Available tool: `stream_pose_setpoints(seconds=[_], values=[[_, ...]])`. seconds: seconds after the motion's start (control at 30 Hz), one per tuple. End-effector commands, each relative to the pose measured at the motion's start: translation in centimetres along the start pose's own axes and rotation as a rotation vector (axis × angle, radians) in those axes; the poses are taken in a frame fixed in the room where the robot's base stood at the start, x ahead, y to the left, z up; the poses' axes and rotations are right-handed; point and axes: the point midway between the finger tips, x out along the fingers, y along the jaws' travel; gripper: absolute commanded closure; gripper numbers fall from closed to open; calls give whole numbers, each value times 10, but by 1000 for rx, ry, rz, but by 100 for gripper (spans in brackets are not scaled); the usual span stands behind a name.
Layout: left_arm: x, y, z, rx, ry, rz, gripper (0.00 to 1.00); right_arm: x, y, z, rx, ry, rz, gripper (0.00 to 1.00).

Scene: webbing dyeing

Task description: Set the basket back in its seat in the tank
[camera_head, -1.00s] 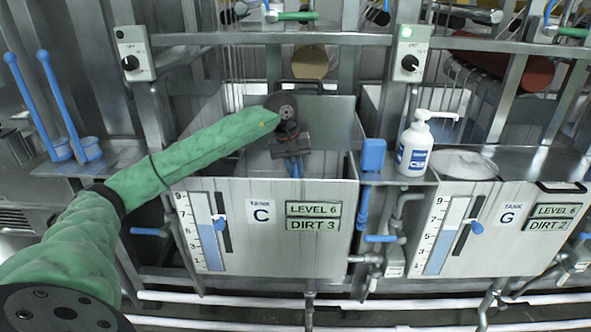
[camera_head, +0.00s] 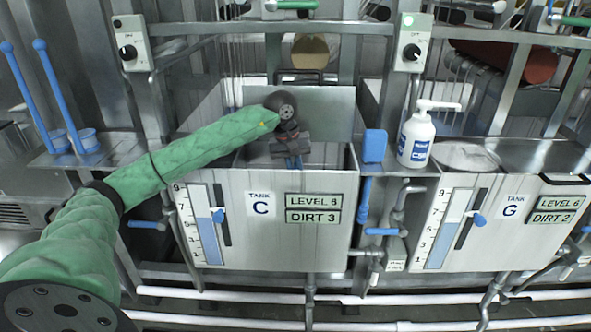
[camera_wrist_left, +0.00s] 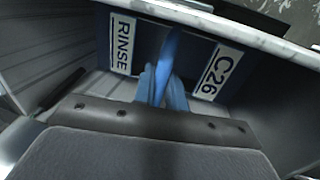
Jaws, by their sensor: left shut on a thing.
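My left gripper (camera_head: 292,163) reaches into the open top of tank C (camera_head: 320,232), behind its front wall, in the head view. In the left wrist view its blue fingers (camera_wrist_left: 162,90) are shut on a blue strip, which looks like the handle of the basket (camera_wrist_left: 172,45). A dark blue panel with labels reading RINSE and C26 lies beyond the fingers; I cannot tell whether it belongs to the basket. The basket's body and its seat are hidden by the gripper and the tank wall. My right gripper is not in view.
A white pump bottle (camera_head: 416,140) and a blue block (camera_head: 374,146) stand right of tank C. Tank G (camera_head: 500,225) is farther right. Two blue-handled tools (camera_head: 62,100) stand on the left shelf. A metal rail (camera_head: 270,28) crosses behind the tank.

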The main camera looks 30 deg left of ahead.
Motion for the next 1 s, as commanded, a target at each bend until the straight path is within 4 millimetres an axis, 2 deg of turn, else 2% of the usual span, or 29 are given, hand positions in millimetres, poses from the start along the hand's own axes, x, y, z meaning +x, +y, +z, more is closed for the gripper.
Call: stream_pose_setpoints(seconds=[0.03,0.13,0.17,0.53,1.0], values=[[-1,0,0,0,1,1,83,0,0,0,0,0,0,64],[0,0,0,0,1,0,64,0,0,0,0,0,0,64],[0,0,0,0,0,0,62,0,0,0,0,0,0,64],[-5,0,0,0,1,1,62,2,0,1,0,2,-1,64],[-67,0,-1,0,2,1,62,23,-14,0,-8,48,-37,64]])
